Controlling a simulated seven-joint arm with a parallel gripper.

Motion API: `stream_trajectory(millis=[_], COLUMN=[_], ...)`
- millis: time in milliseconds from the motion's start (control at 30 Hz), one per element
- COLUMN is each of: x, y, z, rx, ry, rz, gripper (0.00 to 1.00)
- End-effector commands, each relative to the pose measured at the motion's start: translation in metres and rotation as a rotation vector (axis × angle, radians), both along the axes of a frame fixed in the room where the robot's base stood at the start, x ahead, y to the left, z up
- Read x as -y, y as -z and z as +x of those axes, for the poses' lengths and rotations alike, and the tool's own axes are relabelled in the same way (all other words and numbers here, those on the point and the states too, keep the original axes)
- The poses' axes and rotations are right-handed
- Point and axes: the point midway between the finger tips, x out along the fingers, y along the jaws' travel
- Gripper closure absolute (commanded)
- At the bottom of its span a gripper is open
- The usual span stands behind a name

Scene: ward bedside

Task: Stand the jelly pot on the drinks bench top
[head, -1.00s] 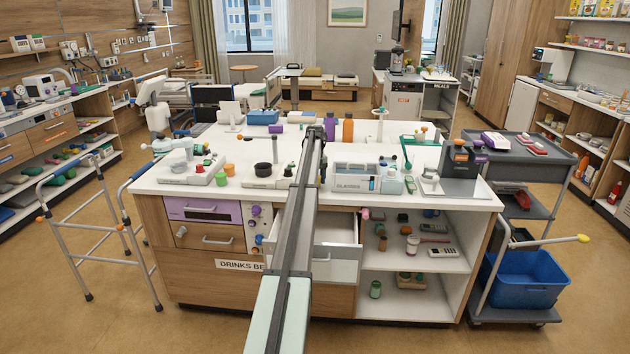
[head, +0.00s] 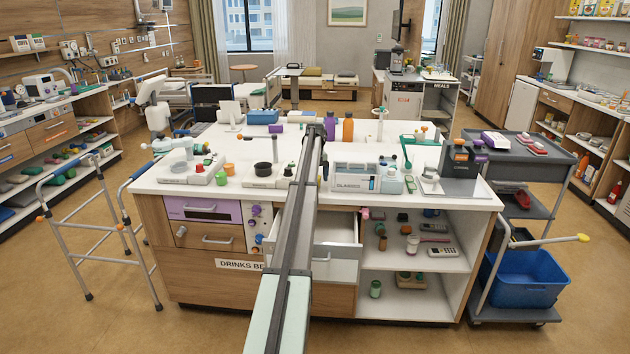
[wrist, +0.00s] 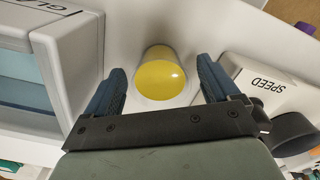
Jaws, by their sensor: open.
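A round pot with a yellow top (wrist: 160,78), seemingly the jelly pot, shows in the wrist view on a white surface. It looks upright. My gripper (wrist: 163,72) is open, with one blue finger on each side of the pot. I see gaps between pot and fingers, and no grip on it. The drinks bench top (head: 230,200) is white and carries several things. I cannot tell for sure whether the pot's white surface is this top.
A glasses box (head: 352,178) shows close to the left finger in the wrist view (wrist: 80,50). A white block marked SPEED (wrist: 265,85) lies close to the right finger. Below the bench top, a drawer (head: 340,255) stands open.

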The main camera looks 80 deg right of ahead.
Motion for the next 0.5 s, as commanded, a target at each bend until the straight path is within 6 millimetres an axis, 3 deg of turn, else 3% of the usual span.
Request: stream_trajectory(millis=[500], x=[0.001], y=[-0.09], z=[0.0], rx=[0.0], ry=[0.0], rz=[-0.002], gripper=[0.11])
